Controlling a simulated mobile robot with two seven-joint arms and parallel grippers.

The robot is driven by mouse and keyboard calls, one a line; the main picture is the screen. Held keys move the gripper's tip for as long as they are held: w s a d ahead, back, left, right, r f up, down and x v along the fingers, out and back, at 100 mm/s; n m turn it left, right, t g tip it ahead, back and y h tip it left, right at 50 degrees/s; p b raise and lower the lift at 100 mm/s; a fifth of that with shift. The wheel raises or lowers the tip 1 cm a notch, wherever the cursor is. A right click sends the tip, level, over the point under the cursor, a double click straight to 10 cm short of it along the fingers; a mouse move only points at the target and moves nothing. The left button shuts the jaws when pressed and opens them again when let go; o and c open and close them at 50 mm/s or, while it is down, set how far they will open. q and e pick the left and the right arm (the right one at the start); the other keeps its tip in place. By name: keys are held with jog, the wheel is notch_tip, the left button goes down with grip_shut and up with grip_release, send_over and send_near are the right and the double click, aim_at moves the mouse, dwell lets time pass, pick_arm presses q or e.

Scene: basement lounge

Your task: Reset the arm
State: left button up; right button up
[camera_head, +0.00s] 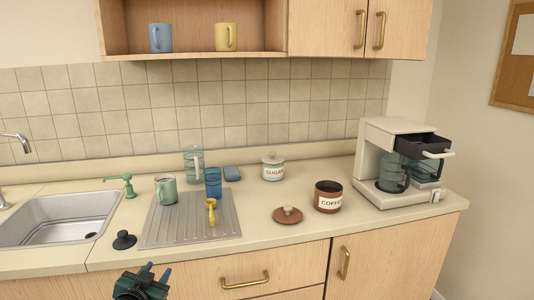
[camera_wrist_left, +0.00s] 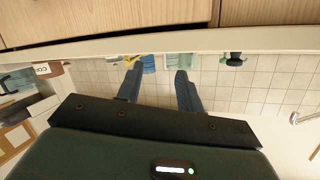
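My left gripper (camera_head: 148,276) shows at the bottom of the head view, in front of the counter's front edge and below the drain board. In the left wrist view its two fingers (camera_wrist_left: 160,88) are spread apart with nothing between them. That view is upside down, with the counter edge across the top. My right gripper is in neither view.
The counter holds a sink (camera_head: 62,232), a ribbed drain board (camera_head: 160,233) with cups, a sugar jar (camera_head: 272,168), an open coffee jar (camera_head: 328,198), its lid (camera_head: 288,215) and a coffee maker (camera_head: 378,135) with its drawer out. Cabinets (camera_head: 340,28) hang above.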

pick_arm(q)
jog(key=s+d+f+g+h, duration=0.1)
jog(key=s+d+f, duration=0.3)
jog(key=s, duration=0.6)
jog(key=s+d+f+g+h, duration=0.1)
jog(key=s+d+f, duration=0.3)
jog(key=s, duration=0.6)
jog(key=s+d+f+g+h, duration=0.1)
jog(key=s+d+f, duration=0.3)
jog(key=s, duration=0.6)
jog(key=shift+s+d+f+n+g, duration=0.25)
jog(key=shift+d+f+n+g, duration=0.1)
jog(key=shift+d+g, duration=0.5)
